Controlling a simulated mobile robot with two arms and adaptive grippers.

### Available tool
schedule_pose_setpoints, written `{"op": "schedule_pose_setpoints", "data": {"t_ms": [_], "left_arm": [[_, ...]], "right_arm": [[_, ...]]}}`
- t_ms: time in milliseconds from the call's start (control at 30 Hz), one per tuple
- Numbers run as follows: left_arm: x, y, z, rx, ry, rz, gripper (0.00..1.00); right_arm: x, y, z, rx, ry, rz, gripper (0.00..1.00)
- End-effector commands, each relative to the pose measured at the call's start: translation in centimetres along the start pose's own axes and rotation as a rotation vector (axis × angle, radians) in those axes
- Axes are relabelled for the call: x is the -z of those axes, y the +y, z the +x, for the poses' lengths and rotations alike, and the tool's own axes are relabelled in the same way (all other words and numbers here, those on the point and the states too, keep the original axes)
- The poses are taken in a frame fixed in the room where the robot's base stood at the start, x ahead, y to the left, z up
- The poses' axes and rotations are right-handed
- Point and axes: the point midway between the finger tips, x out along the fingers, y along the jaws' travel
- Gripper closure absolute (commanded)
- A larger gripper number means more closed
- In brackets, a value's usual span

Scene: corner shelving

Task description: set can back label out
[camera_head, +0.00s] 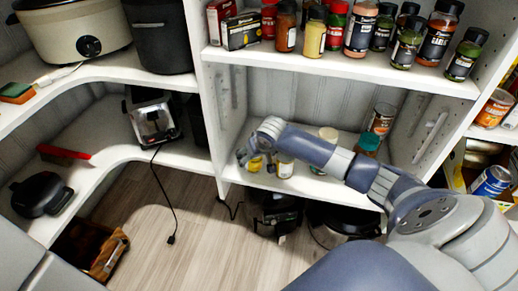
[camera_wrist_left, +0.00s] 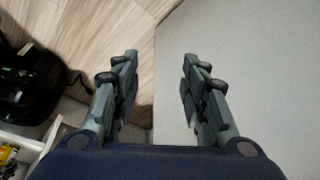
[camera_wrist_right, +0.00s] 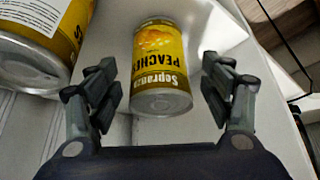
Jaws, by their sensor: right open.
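A yellow peach can (camera_wrist_right: 160,62) sits on a white shelf in the right wrist view. Its label shows upside down in that view, with its metal end towards me. I cannot tell whether it stands or lies. My right gripper (camera_wrist_right: 160,95) is open, its fingers to either side of the can's near end. In the head view the right gripper (camera_head: 243,157) is at the lower shelf's front left, beside a yellow can (camera_head: 256,163). My left gripper (camera_wrist_left: 158,85) is open and empty in the left wrist view, and out of the head view.
A second yellow can (camera_wrist_right: 40,38) with white label text is close left of the right gripper. A whitish can (camera_head: 285,165) and several jars share the lower shelf (camera_head: 310,185). Spice jars fill the shelf above. Black appliances (camera_head: 272,212) stand below. The floor (camera_head: 150,205) is mostly clear.

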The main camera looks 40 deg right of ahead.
Motion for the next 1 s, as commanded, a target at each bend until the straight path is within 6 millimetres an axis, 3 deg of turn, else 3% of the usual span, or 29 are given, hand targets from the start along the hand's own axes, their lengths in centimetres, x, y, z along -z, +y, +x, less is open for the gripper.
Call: {"op": "schedule_pose_setpoints", "data": {"t_ms": [300,500,900,1000], "left_arm": [[-0.1,0.0,0.0,0.000,-0.002,0.000,0.60],[-0.1,0.0,0.0,0.000,-0.002,0.000,0.60],[-0.1,0.0,-0.2,0.000,-0.001,0.000,0.60],[-0.1,0.0,-0.1,0.000,-0.001,0.000,0.60]], "right_arm": [[0.1,0.0,-5.8,0.000,0.003,-0.002,0.26],[0.1,0.0,-8.6,0.000,0.004,-0.001,0.26],[0.1,0.0,-9.8,0.000,0.002,-0.001,0.26],[-1.6,-1.4,-9.3,0.017,-0.013,-0.033,0.26]]}}
